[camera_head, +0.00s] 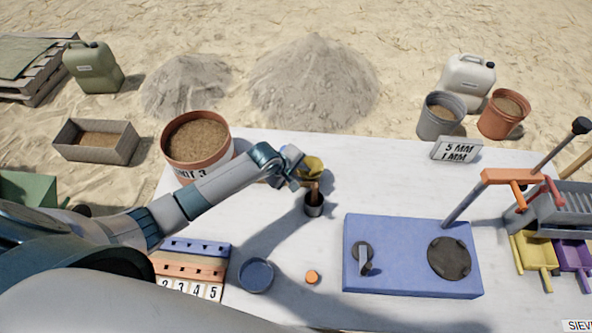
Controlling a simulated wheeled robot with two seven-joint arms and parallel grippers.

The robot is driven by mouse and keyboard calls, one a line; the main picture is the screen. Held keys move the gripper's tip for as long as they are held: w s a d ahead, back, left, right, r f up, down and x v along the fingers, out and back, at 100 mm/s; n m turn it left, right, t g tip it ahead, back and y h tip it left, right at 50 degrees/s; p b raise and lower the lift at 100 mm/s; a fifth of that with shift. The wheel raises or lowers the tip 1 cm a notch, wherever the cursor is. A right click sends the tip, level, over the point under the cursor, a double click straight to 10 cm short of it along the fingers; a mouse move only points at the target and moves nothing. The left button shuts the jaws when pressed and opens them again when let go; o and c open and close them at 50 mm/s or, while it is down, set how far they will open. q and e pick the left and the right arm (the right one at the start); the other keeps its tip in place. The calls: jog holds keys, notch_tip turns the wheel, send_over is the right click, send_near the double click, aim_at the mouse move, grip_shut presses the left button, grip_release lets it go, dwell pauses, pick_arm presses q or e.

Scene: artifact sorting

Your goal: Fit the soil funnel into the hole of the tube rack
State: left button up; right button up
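A yellow, bowl-shaped piece (313,168), which looks like the funnel, is right beside my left gripper (297,170) near the middle of the table. The gripper partly covers its left side. I cannot tell whether the fingers hold it or only stand next to it, and its lower end is hard to make out. The tube rack (190,258) is at the front left of the table, with blue and orange strips and a numbered white front. My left arm hides part of the rack's left side. My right gripper is not in view.
A dark cup (314,209) with a brown piece in it stands just below the gripper. A blue round dish (256,275) and an orange cap (312,277) lie right of the rack. A blue box (400,275) fills the centre right. A soil bucket (207,165) stands at the table's left.

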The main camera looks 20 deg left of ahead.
pick_arm(q)
jog(key=shift+r, duration=0.1)
jog(key=b+v, duration=0.3)
jog(key=v, duration=1.4)
jog(key=shift+b, duration=0.3)
jog(key=shift+a, duration=0.1)
dwell(0.3)
